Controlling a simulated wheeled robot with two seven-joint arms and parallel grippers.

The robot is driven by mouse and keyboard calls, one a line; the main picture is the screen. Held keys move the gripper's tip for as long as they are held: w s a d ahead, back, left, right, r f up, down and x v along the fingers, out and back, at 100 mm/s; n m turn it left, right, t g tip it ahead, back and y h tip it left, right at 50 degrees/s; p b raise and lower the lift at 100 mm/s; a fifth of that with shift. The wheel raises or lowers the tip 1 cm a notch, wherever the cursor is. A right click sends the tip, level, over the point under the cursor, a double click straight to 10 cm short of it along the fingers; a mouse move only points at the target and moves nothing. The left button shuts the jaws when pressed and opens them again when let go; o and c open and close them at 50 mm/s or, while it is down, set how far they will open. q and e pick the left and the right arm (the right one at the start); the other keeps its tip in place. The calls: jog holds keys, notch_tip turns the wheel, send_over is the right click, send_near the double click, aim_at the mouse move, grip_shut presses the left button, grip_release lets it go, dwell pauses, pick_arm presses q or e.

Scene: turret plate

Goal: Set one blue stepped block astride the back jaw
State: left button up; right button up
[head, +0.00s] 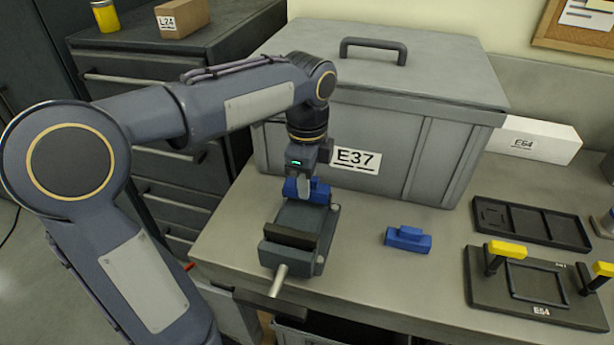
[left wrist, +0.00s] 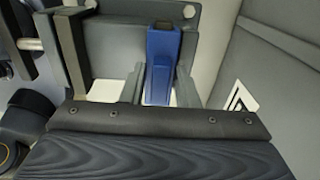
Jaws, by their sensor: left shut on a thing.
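The vise (head: 303,222) stands near the bench's left front edge, with its front jaw (head: 292,235) towards me and its handle at the front. My left gripper (head: 304,186) points down over the vise's back end and is shut on a blue stepped block (head: 320,191). The held block is at the back jaw, which is mostly hidden behind it and the gripper; I cannot tell whether it rests on the jaw. The held block also shows in the left wrist view (left wrist: 160,62). A second blue stepped block (head: 408,239) lies on the bench to the right. My right gripper is out of view.
A large grey lidded case (head: 430,150) marked E37 stands close behind the vise. A dark compartment tray (head: 530,222) and a plate with yellow-topped clamps (head: 480,288) lie at the right. A white box (head: 535,140) stands behind them. Bench around the loose block is clear.

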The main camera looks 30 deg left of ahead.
pick_arm(q)
jog(key=shift+f, duration=0.3)
dwell(0.5)
jog(key=o, duration=1)
jog(key=shift+o, duration=0.2)
notch_tip(320, 180, up, 8)
jog(key=shift+p, duration=0.45)
